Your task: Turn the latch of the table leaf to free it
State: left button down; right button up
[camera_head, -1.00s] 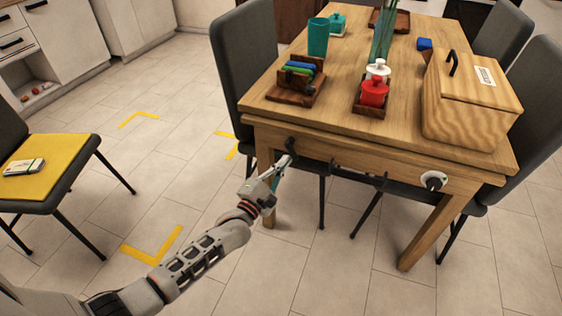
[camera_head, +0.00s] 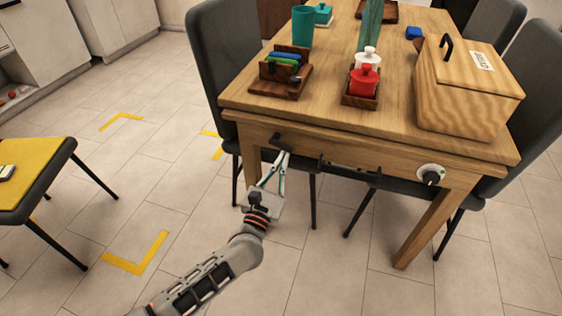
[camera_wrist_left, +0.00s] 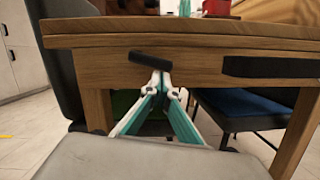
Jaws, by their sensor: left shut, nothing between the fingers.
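The table leaf's front edge (camera_head: 350,138) runs along the near side of the wooden table. A short black latch bar (camera_head: 281,142) sits on the apron below it at the left. In the left wrist view the latch bar (camera_wrist_left: 151,60) lies nearly level, its right end slightly lower. My left gripper (camera_head: 283,157) is shut and empty, its tips close under the bar's right end. In the left wrist view the tips (camera_wrist_left: 161,77) overlap that end; I cannot tell whether they touch. My right gripper is not in view.
A longer black handle (camera_head: 349,169) and a round black knob on a pale plate (camera_head: 431,176) are farther right on the apron. Dark chairs (camera_head: 226,60) stand around the table. A wooden box (camera_head: 468,95) and red jar (camera_head: 364,81) stand on top. The floor in front is clear.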

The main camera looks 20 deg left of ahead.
pick_arm(q)
jog(key=v, duration=0.7)
jog(key=shift+s, duration=0.25)
dwell(0.3)
